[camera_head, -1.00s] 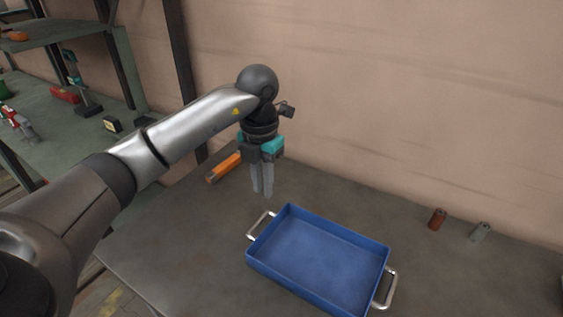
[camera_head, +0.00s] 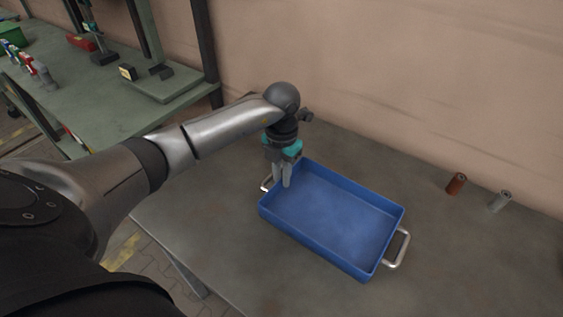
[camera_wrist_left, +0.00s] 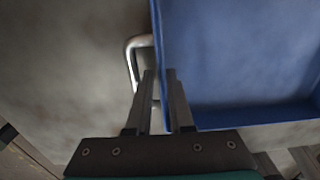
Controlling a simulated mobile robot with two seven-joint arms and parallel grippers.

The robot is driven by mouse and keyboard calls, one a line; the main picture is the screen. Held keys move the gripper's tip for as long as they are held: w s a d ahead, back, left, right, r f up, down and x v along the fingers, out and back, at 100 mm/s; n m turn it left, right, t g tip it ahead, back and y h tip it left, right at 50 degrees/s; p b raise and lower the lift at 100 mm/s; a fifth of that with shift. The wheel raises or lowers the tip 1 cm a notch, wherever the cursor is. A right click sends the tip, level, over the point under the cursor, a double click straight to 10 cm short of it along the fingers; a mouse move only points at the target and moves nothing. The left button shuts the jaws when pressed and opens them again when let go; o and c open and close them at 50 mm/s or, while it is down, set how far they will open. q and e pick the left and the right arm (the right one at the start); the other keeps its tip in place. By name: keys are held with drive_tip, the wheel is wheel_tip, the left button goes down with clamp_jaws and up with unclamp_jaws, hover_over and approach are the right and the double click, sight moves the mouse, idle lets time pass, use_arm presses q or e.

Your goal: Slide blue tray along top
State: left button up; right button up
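The blue tray (camera_head: 335,262) lies flat on the grey table in the head view, with a metal handle at its left end and another (camera_head: 399,250) at its right end. My left gripper (camera_head: 281,186) points down at the tray's left wall. In the left wrist view, the two fingers (camera_wrist_left: 160,72) stand apart, one over the left handle's (camera_wrist_left: 131,58) loop, the other over the tray (camera_wrist_left: 240,55). The wall's rim runs between them; I cannot tell whether they touch it. My right gripper is out of view.
A brown cylinder (camera_head: 456,184) and a grey cylinder (camera_head: 500,202) stand on the table (camera_head: 440,285) right of the tray. The wall (camera_head: 400,80) runs behind. A green bench (camera_head: 80,100) with several items stands at left.

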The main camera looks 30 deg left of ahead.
use_arm(q)
drive_tip(key=shift+f, duration=0.75)
drive_tip(key=shift+c, duration=0.3)
clamp_jaws()
idle(0.6)
